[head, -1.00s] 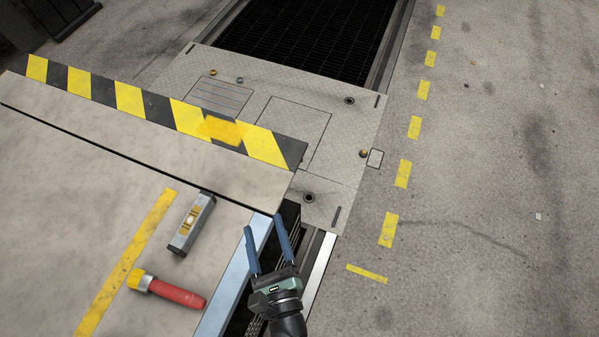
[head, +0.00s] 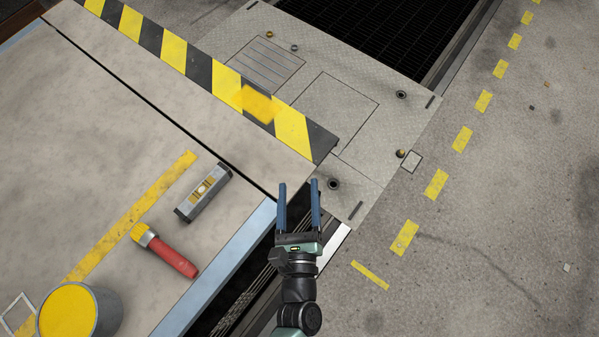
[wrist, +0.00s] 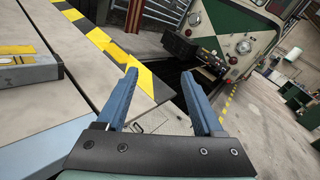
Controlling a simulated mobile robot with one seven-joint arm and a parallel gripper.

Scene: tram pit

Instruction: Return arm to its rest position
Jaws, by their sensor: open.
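My gripper (head: 299,207) is open and empty, its two blue fingers apart. In the head view it is just past the right edge of the bench top, over the dark gap beside it. In the wrist view my gripper (wrist: 162,98) points toward a green and cream tram (wrist: 245,38), with nothing between the fingers. My arm runs down to the bottom of the head view.
On the bench (head: 110,113) lie a spirit level (head: 203,192) and a red-handled brush (head: 165,251). A can of yellow paint (head: 78,312) stands nearby. The bench's striped edge (head: 210,73) borders a steel plate (head: 343,105). Concrete floor on the right is clear.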

